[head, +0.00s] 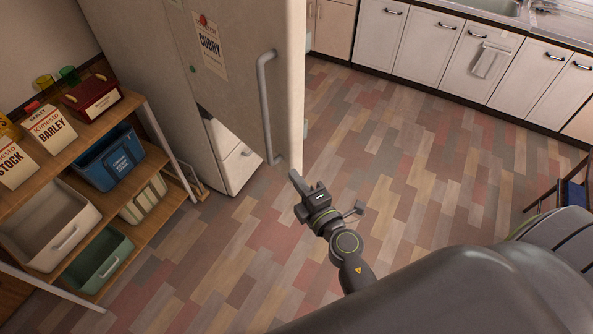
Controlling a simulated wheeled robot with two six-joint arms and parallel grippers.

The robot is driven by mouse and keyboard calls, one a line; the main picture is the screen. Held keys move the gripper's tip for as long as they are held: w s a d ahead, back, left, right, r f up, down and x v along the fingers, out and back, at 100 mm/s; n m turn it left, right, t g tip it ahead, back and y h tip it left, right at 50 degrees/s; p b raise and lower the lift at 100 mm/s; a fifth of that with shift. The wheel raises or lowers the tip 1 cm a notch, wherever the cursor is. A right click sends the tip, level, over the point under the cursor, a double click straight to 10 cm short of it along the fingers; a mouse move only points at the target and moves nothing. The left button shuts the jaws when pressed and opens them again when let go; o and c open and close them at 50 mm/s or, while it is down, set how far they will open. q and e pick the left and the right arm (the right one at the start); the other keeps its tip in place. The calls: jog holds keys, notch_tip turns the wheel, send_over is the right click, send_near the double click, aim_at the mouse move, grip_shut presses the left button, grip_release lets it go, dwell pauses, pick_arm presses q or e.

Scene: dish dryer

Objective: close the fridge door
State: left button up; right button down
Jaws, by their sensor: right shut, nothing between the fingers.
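The white fridge door (243,62) stands partly open at the upper left of the head view, swung out over the floor. It has a grey vertical handle (265,105) and a curry poster (208,43). Below and behind it, the lower part of the fridge (237,167) shows. My right gripper (294,178) is shut and empty, just below the door's free lower corner in the picture. I cannot tell whether it touches the door. My left gripper is not in view.
A wooden shelf (150,157) with boxes and bins stands at the left, including a blue bin (108,158). White cabinets (420,42) with a sink (497,6) line the back. The wood floor (400,150) between is clear. A dark chair-like frame (572,190) shows at the right edge.

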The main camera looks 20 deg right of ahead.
aim_at(292, 146)
jog(key=w, duration=0.6)
jog(key=w+a+p, duration=0.1)
jog(key=w, duration=0.2)
jog(key=shift+r, duration=0.1)
jog(key=d, duration=0.2)
jog(key=w+d, duration=0.1)
jog(key=shift+w+d, duration=0.1)
jog(key=shift+d, duration=0.3)
jog(key=shift+d, duration=0.15)
